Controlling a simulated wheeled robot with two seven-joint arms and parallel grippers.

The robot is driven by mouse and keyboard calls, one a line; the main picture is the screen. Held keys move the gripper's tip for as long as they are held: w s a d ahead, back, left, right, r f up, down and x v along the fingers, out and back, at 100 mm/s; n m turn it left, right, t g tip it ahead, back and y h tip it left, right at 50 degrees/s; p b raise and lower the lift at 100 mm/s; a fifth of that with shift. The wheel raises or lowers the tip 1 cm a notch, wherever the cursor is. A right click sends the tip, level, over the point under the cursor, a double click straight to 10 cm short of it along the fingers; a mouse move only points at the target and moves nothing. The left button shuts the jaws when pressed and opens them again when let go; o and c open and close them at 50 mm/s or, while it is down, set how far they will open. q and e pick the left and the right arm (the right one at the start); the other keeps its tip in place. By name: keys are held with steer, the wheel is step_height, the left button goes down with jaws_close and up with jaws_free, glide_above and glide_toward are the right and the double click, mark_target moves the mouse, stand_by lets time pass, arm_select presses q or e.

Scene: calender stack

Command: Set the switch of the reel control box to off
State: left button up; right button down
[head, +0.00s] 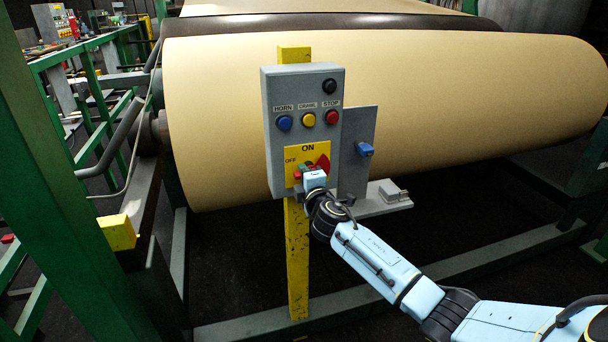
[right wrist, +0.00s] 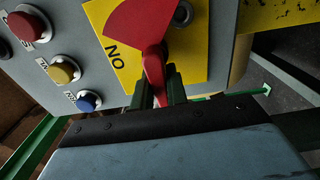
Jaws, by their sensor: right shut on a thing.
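The grey reel control box (head: 277,118) stands on a yellow post, with a yellow switch plate (head: 291,151) marked ON at the top and OFF at the left. The red rotary switch (head: 323,163) sits on this plate, partly hidden by my right gripper (head: 308,170). In the right wrist view, the switch handle (right wrist: 153,75) runs between the fingers of my right gripper (right wrist: 158,90), which is shut on it. The handle points to the OFF side, with its broad red fan opposite. My left gripper is not in view.
Blue, yellow and red buttons (head: 308,119) and a black knob (head: 329,86) are above the switch. A side plate with a blue knob (head: 365,150) is at right. A large paper roll (head: 460,95) stands close behind; green framing (head: 65,180) is at left.

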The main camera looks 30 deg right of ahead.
steer(key=c, duration=1.4)
jaws_free()
steer(key=shift+s, duration=0.1)
steer(key=v, duration=1.3)
steer(key=shift+s, duration=0.1)
steer(key=shift+f, duration=0.1)
